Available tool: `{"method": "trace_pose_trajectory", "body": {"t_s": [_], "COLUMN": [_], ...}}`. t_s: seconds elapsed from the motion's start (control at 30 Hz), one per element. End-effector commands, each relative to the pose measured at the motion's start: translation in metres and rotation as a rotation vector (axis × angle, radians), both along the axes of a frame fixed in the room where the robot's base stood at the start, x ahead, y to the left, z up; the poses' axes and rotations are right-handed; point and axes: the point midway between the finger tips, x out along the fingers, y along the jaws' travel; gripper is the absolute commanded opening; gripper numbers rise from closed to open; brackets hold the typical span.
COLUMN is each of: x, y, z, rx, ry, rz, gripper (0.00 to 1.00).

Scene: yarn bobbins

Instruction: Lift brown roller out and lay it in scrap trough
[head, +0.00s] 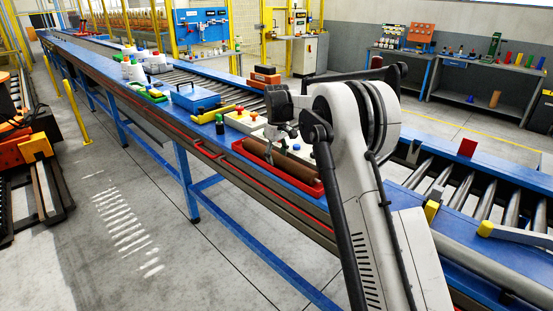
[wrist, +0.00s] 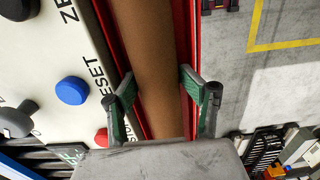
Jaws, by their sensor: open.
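The brown roller (head: 296,171) lies lengthwise in a long red trough (head: 318,190) on the blue conveyor frame. My gripper (head: 270,152) points down over the roller's middle. In the wrist view the roller (wrist: 152,45) runs between my two open green-padded fingers (wrist: 155,80), one on each side, with gaps between pads and roller. The trough's red walls (wrist: 194,30) flank the roller. The roller's near part is hidden behind my gripper's body. I cannot tell whether this red trough is the scrap trough; no other trough is clearly marked.
A white control panel (wrist: 50,60) with blue and red buttons stands close beside the trough. A blue box (head: 196,97), a brown-orange block (head: 264,78) and white cones (head: 136,70) stand farther along the conveyor. The floor lies beyond the trough's other side.

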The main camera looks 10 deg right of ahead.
Motion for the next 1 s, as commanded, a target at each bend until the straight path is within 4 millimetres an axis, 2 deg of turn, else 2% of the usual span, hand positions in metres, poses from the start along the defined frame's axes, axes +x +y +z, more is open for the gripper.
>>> {"method": "trace_pose_trajectory", "body": {"t_s": [0.17, 0.27, 0.37, 0.7, 0.83, 1.0], "x": [0.001, 0.001, 0.001, 0.000, 0.000, 0.000], "y": [-0.002, -0.002, -0.002, 0.000, 0.000, 0.000], "z": [0.001, 0.009, 0.023, 0.089, 0.106, 0.118], "rx": [-0.002, -0.002, -0.002, -0.001, -0.001, -0.001], "ry": [-0.002, -0.002, -0.002, -0.001, -0.001, -0.001], "rz": [-0.001, -0.001, -0.001, 0.000, 0.000, 0.001], "gripper": [0.58, 0.58, 0.58, 0.58, 0.58, 0.58]}}
